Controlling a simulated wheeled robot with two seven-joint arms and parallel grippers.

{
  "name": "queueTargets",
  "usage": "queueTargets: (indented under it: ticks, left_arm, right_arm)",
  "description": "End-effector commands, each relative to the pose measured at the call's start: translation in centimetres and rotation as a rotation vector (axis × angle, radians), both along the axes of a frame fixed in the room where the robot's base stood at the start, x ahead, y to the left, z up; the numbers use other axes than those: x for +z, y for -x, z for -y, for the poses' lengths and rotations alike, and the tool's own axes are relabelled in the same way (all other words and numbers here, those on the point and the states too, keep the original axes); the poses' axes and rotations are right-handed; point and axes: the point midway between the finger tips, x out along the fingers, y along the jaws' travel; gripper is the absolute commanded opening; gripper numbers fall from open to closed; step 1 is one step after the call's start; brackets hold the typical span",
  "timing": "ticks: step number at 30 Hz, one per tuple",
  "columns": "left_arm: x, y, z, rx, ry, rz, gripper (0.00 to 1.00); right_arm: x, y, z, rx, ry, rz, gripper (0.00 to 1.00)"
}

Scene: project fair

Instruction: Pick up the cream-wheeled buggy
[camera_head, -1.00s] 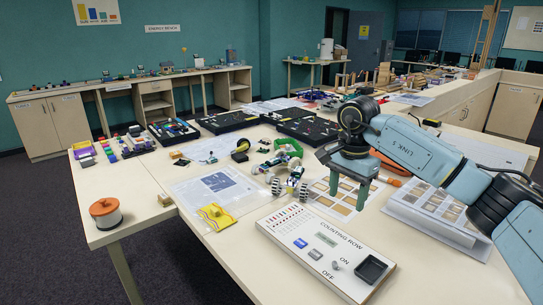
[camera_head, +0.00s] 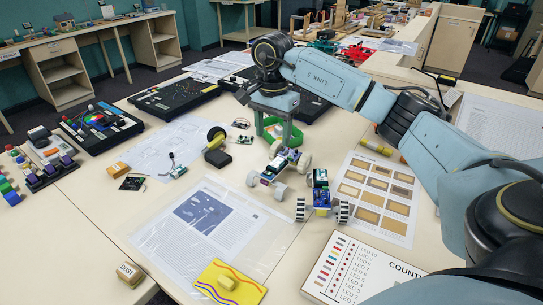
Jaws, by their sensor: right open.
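The cream-wheeled buggy (camera_head: 268,174) stands on the table in the middle of the head view. It has pale cream wheels and a blue and white body with a green board on top. My right gripper (camera_head: 272,138) points down at the buggy's far end, its two fingers apart with nothing held between them. The nearer finger overlaps the buggy's far end in the picture; I cannot tell whether they touch. A second buggy (camera_head: 321,196) with dark-treaded, white-sided wheels stands close on the right. My left gripper is out of view.
A black and yellow wheel part (camera_head: 216,137) lies left, and a printed card sheet (camera_head: 373,219) lies right. The counting board (camera_head: 352,272) and yellow piece (camera_head: 228,285) are in front. Paper covers the left-middle.

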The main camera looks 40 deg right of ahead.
Motion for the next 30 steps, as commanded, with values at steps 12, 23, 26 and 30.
queueTargets:
  ticks: [12,23,26,30]
  left_arm:
    - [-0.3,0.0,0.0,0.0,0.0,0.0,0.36]
    - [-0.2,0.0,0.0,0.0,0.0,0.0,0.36]
    - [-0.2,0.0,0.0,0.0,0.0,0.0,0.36]
    - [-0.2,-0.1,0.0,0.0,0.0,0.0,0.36]
  right_arm:
    - [-6.9,0.1,0.0,0.0,0.0,-0.003,0.6]
    - [-11.0,0.0,-0.3,-0.001,-0.001,-0.004,0.6]
    - [-12.1,0.0,-0.3,0.001,0.0,-0.002,0.6]
    - [-12.4,0.0,-0.2,0.001,0.0,-0.001,0.6]
